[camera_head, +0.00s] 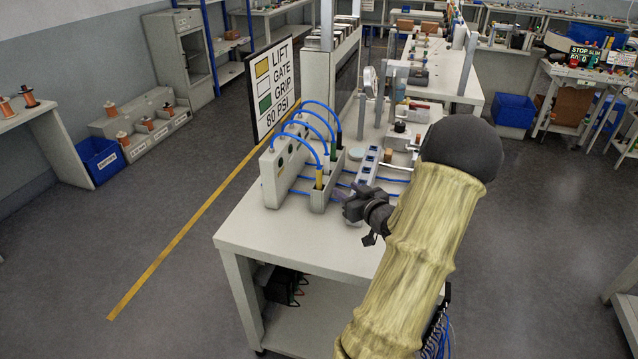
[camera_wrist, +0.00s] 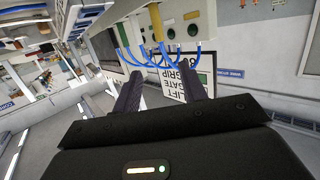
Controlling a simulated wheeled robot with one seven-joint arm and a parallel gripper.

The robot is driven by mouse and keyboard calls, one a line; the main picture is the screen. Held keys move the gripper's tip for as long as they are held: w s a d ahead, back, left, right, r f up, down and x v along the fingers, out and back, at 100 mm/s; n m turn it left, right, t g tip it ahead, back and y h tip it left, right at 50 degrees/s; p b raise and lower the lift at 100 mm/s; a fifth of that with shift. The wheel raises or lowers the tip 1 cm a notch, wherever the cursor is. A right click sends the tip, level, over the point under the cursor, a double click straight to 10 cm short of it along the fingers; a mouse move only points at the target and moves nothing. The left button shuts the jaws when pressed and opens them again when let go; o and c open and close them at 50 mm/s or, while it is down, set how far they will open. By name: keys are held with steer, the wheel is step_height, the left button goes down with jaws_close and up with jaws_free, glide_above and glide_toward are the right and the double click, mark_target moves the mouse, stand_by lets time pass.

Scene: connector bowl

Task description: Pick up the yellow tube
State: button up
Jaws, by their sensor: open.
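The yellow tube (camera_head: 319,179) is a short upright sleeve on the end of a blue hose, at the near end of a grey holder (camera_head: 318,202) on the workbench. It also shows in the wrist view (camera_wrist: 157,22), upside down near the top, beyond my fingers. Dark and green tube ends stand behind it in the same row. My gripper (camera_head: 353,206) is to the right of the yellow tube, apart from it. In the wrist view my gripper (camera_wrist: 163,84) has its two dark fingers spread with nothing held between them. The tube's lower end is hidden in the holder.
Blue hoses (camera_head: 312,142) arch from a grey panel box (camera_head: 275,180) to the tube row. A sign (camera_head: 276,88) stands behind. A strip with blue sockets (camera_head: 368,165) lies right of the holder. The bench's near corner (camera_head: 270,235) is bare.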

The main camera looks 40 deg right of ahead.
steer(key=shift+w, duration=0.1)
steer(key=p, duration=0.3)
glide_toward(321, 172)
steer(key=x, duration=0.5)
steer(key=shift+w+a+r, duration=0.1)
steer(key=shift+r, duration=0.2)
steer(key=shift+w+f, duration=0.15)
steer(key=shift+w, duration=0.25)
steer(key=shift+f+p+x, duration=0.15)
steer(key=shift+p+x, duration=0.4)
steer(key=shift+x, duration=0.75)
steer(key=shift+f+p+x, duration=0.15)
steer(key=shift+p+x, duration=0.4)
steer(key=shift+x, duration=0.75)
steer(key=shift+s, duration=0.1)
jaws_close()
